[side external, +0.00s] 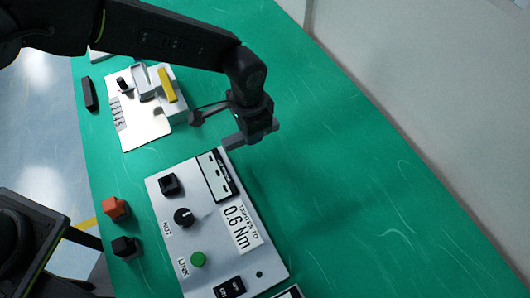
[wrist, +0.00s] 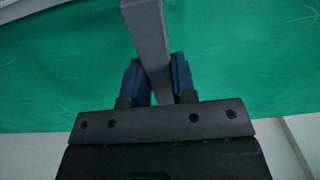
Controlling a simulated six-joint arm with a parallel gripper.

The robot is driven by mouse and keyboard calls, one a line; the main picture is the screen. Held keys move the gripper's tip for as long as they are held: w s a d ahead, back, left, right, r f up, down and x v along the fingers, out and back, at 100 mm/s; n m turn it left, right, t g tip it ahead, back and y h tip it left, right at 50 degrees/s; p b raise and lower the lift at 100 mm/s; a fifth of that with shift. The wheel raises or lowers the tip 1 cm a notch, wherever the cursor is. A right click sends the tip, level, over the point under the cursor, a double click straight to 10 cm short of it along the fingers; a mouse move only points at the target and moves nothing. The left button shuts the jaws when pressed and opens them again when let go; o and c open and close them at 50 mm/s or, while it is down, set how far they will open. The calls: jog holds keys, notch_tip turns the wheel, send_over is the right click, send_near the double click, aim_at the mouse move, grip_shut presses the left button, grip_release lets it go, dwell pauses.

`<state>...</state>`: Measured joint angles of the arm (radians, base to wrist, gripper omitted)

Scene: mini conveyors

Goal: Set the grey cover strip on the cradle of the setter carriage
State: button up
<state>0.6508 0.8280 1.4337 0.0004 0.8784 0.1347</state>
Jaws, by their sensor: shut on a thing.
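My gripper (side external: 252,134) is shut on the grey cover strip (wrist: 146,30). In the wrist view the strip sticks out between the two dark blue fingers (wrist: 156,82), away from the wrist, slightly tilted. In the side view the strip (side external: 234,140) is a small grey bar at the fingertips, above the green table beside the control panel. The white plate with a number scale, a raised grey block and a yellow bar (side external: 167,86) looks like the setter (side external: 148,126). It lies left of my gripper, apart from the strip. I cannot tell which part is the cradle.
The control panel (side external: 211,257) with a dial, a green button and a torque label lies just below my gripper. An orange block (side external: 116,208) and a black block (side external: 125,248) stand left of it. A black bar (side external: 89,94) lies near the left table edge. The right of the green table is clear.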

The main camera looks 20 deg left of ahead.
aim_at(265, 159)
jog(key=d+f, duration=0.1)
jog(key=s+d+f, duration=0.1)
jog(key=d, duration=0.1)
jog(key=shift+d+f, duration=0.15)
jog(key=shift+d, duration=0.15)
jog(key=shift+f, duration=1.9)
jog(key=shift+f, duration=0.15)
jog(key=o, duration=0.9)
jog(key=shift+o, duration=0.2)
notch_tip(265, 159, up, 12)
jog(key=shift+r, duration=0.2)
